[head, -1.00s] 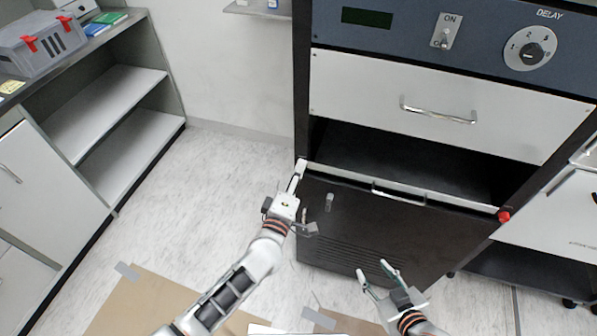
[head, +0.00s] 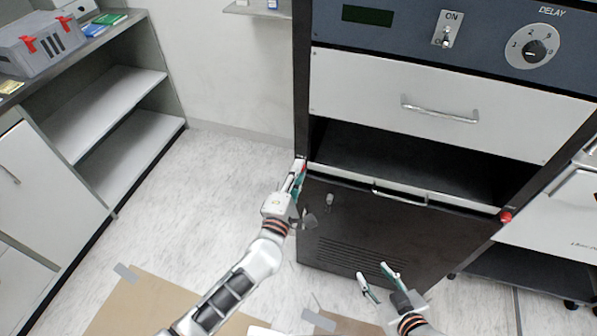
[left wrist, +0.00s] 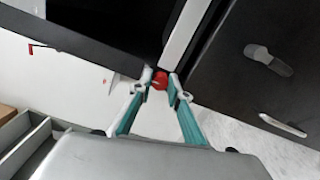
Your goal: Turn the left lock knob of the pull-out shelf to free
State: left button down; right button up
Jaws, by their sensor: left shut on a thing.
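The left lock knob (left wrist: 160,80) is red and sits at the left end of the pull-out shelf (head: 460,205). My left gripper (left wrist: 160,84) is shut on it, a finger on each side. In the head view the left gripper (head: 300,172) hides most of the knob. The shelf is a pale front strip with a bar handle (head: 400,196), under the dark opening of the cabinet. The red right lock knob (head: 505,217) sits at its other end. My right gripper (head: 376,272) is open and empty, low in front of the dark lower panel.
The dark lower panel (head: 390,250) with vent slots lies below the shelf. A white drawer (head: 360,85) and a control panel (head: 400,25) are above. Open floor (head: 220,180) lies to the left, before a grey shelf unit (head: 110,90).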

pick_arm(q)
jog(key=c, duration=1.9)
grip_release()
jog(key=shift+s, duration=0.15)
jog(key=v, duration=0.7)
jog(key=shift+s+a, duration=0.15)
jog(key=shift+s, duration=0.2)
jog(key=shift+r, duration=0.1)
